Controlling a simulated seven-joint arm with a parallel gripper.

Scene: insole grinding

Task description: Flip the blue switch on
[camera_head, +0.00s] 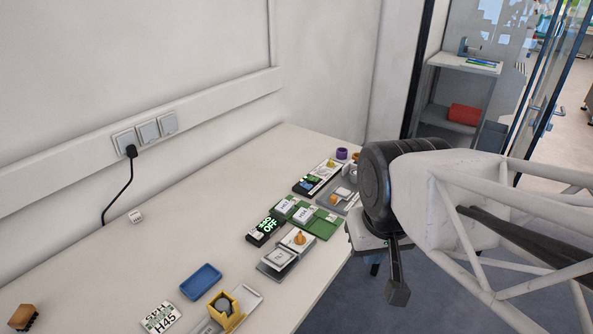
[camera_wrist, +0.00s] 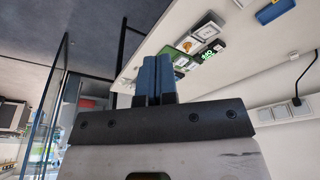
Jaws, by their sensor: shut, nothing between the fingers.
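My gripper (camera_wrist: 158,78) shows in the wrist view with its two blue fingers side by side and shut, with nothing between them. In the head view my arm hangs over the right edge of the table, and the fingertips are hard to make out there. A small blue part (camera_head: 305,182), perhaps the blue switch, sits on a dark panel (camera_head: 318,178) toward the far end of the table. It is too small to tell its position. My gripper is apart from it. I cannot pick out the switch in the wrist view.
A green board (camera_head: 308,218) with white blocks, a black box with a lit green display (camera_head: 265,230) and a grey block with an orange knob (camera_head: 299,239) stand along the table's right edge. A blue tray (camera_head: 200,281) lies nearer. The table's left side is mostly clear.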

